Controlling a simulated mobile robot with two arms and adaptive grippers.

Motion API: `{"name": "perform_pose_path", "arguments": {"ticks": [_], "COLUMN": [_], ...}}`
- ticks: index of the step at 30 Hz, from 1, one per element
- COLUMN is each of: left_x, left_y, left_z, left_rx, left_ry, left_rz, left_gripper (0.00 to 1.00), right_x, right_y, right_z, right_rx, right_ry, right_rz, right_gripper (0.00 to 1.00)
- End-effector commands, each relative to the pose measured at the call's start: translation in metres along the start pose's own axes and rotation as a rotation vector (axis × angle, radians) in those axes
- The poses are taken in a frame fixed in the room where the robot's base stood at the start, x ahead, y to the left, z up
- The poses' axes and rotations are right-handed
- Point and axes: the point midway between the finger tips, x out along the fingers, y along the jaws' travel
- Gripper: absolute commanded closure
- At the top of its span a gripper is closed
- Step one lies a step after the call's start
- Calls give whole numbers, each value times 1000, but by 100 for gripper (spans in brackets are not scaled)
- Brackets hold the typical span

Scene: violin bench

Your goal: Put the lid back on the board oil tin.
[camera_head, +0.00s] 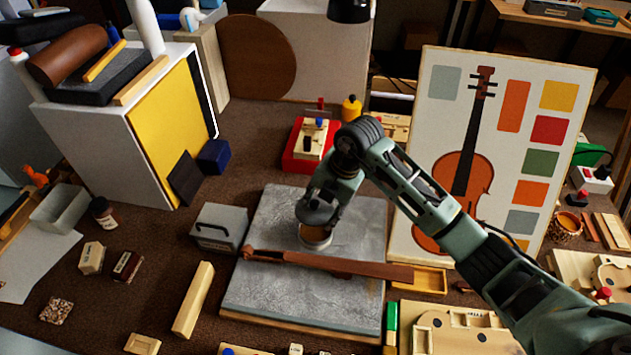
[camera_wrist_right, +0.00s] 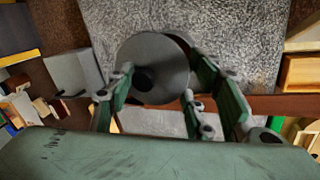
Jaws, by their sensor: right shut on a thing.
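The board oil tin (camera_head: 315,241) is a short pale round tin with amber-brown content showing at its open top. It stands on the grey stone slab (camera_head: 275,295), just behind a long brown wooden neck piece (camera_head: 345,268). My right gripper (camera_head: 320,205) is shut on the grey round lid (camera_head: 309,216) and holds it over the tin, with a gap between them. In the right wrist view the lid (camera_wrist_right: 168,60) is a grey disc with a dark knob between my fingers (camera_wrist_right: 150,100); it hides most of the tin. My left gripper is not in view.
A grey metal box (camera_head: 219,228) stands left of the slab, and a pale wood block (camera_head: 193,300) lies in front of it. A red tray (camera_head: 296,160) is behind the slab. A violin chart board (camera_head: 500,130) stands at the right. The slab's front left is clear.

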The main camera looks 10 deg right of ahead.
Motion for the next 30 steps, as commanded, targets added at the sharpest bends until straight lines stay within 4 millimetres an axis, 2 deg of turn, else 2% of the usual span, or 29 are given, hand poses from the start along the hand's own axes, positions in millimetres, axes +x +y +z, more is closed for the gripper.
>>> {"name": "perform_pose_path", "arguments": {"ticks": [2,4,9,13,17,24,30], "left_x": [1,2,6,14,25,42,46], "left_y": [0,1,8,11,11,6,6], "left_z": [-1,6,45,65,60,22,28], "left_rx": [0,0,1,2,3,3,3], "left_ry": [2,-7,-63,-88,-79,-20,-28], "left_rz": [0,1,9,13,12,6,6], "left_gripper": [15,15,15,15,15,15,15], "right_x": [1,3,11,22,35,55,61], "right_y": [0,-1,-4,-7,-11,-17,-19], "right_z": [-1,-1,-1,-1,0,0,0], "right_rx": [-1,-1,-1,-2,-1,-1,-1], "right_ry": [1,2,2,2,1,1,0], "right_rz": [-1,-1,0,0,-1,-2,0], "right_gripper": [70,70,70,70,70,70,70]}}
